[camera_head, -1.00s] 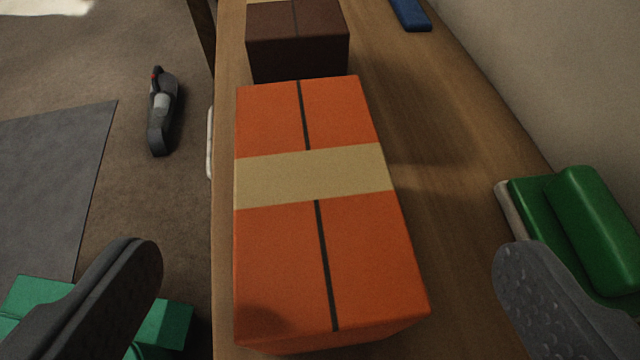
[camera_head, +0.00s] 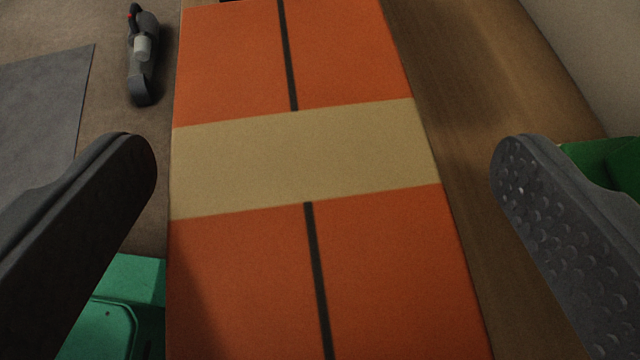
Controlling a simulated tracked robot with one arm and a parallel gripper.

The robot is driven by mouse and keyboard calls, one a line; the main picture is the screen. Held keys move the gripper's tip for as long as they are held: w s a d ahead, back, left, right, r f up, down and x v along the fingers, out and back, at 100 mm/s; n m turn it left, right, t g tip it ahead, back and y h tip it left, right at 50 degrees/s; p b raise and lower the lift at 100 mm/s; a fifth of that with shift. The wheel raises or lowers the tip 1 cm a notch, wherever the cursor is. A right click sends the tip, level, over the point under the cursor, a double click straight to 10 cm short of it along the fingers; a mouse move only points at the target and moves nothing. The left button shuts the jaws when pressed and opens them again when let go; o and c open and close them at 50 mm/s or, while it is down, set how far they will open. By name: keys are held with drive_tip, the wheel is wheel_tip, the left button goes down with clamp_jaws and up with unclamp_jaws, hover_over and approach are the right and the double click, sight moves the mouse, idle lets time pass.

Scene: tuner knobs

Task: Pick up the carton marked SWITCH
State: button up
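An orange carton (camera_head: 375,270) with a wide tan band across it and a dark seam along its top fills the middle of the view. It sits on a wooden surface. No SWITCH marking shows on the faces in view, so I cannot tell whether it is the named carton. My gripper (camera_head: 324,160) is open and empty, with one grey finger at the left of the carton and the other at the right. The fingers appear apart from its sides. The carton's near end is cut off by the bottom edge.
The wooden surface (camera_head: 460,90) is bare right of the carton, up to a pale wall (camera_head: 590,50). A green object (camera_head: 610,165) is partly behind the right finger. At left are a teal box (camera_head: 130,300), a dark handheld device (camera_head: 142,55) and a grey mat (camera_head: 40,110) on the floor.

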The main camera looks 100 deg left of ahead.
drive_tip(key=c, duration=1.3)
drive_tip(key=shift+o, duration=0.2)
drive_tip(key=shift+r, duration=0.1)
